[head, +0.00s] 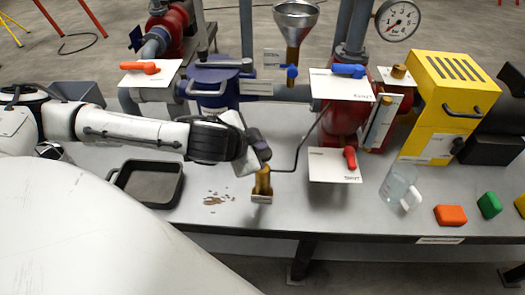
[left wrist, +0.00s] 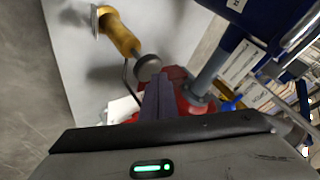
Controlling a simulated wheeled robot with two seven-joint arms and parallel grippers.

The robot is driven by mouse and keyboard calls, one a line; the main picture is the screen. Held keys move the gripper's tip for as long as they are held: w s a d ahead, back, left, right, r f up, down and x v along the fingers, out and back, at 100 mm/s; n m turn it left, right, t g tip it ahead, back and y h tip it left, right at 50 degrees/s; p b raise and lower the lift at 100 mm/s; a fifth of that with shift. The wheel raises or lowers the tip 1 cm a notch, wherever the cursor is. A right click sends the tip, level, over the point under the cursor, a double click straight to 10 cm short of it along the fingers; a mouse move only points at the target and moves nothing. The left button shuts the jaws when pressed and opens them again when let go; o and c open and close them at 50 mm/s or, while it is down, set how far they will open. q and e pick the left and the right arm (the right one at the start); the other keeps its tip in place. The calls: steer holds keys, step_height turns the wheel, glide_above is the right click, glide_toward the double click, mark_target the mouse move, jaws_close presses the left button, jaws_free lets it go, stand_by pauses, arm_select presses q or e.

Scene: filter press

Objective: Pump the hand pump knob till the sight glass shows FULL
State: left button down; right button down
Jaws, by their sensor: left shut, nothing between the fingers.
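The hand pump (head: 263,182) is a brass cylinder standing on a small base near the bench's front edge. My left gripper (head: 262,152) is at its top and hides the knob in the head view. In the left wrist view the pump's brass body (left wrist: 122,38) ends in a round grey knob (left wrist: 147,66). My closed fingers (left wrist: 160,82) are right beside or over the knob; contact cannot be told. The gripper is shut and empty. A tube-like sight glass (head: 381,125) stands in a pale frame by the red housing; its level is unreadable. My right gripper is out of view.
A black tray (head: 150,184) and brown crumbs lie left of the pump. A thin dark pipe runs from the pump toward the red housing (head: 345,118). Label plates with red and blue handles stand behind. A clear jar (head: 397,183) and coloured blocks (head: 451,215) are right.

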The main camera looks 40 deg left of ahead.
arm_select(q)
steer(key=shift+s+f+b, duration=0.1)
steer(key=shift+f+b, duration=1)
steer(key=shift+f, duration=0.9)
stand_by(1.5)
stand_by(0.3)
step_height(320, 180, up, 5)
steer(key=p, duration=0.5)
steer(key=shift+f, duration=0.2)
steer(key=shift+r, duration=0.1)
step_height(320, 180, up, 5)
steer(key=p, duration=0.5)
steer(key=shift+r, duration=0.1)
stand_by(2.3)
